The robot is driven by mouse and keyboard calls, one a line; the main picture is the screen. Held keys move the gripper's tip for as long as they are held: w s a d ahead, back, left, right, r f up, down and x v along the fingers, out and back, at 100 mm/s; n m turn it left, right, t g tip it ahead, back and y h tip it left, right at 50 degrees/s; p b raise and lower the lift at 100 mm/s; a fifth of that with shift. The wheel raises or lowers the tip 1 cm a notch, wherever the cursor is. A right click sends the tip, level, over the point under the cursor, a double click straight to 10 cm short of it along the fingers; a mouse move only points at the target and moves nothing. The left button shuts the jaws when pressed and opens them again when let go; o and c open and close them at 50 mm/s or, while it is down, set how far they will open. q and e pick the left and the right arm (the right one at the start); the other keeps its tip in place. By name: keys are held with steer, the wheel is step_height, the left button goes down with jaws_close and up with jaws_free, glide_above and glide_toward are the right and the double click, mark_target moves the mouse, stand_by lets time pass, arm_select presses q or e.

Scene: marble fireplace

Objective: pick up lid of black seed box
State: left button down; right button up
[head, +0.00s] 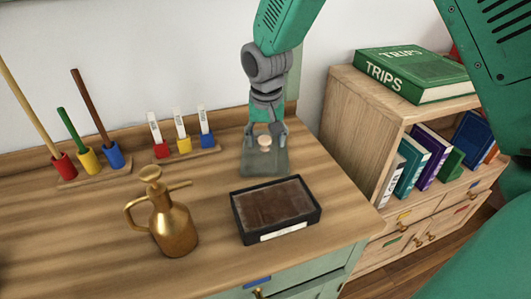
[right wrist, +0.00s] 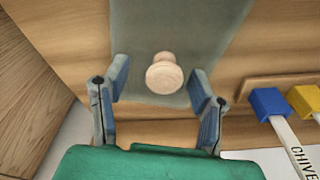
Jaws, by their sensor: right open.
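The black seed box (head: 314,222) sits open on the wooden counter, with brown soil in it and a white label on its front. Its lid (head: 265,164), a translucent grey-green pane with a round pale wooden knob (head: 264,141), lies behind the box. My right gripper (head: 265,132) is over the lid, open, its fingers on either side of the knob. In the right wrist view, the knob (right wrist: 164,73) is between and slightly beyond the open fingertips (right wrist: 160,85), with visible gaps on both sides. The lid (right wrist: 200,40) also shows there. My left gripper is not in view.
A brass watering can (head: 174,225) stands left of the box. A rack with small labelled tools (head: 182,150) and a rack with longer handled tools (head: 90,172) are along the wall. A bookshelf (head: 350,125) stands to the right.

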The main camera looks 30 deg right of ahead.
steer(key=shift+a, duration=0.2)
steer(key=shift+c, duration=1.1)
steer(key=shift+a, duration=0.15)
jaws_close()
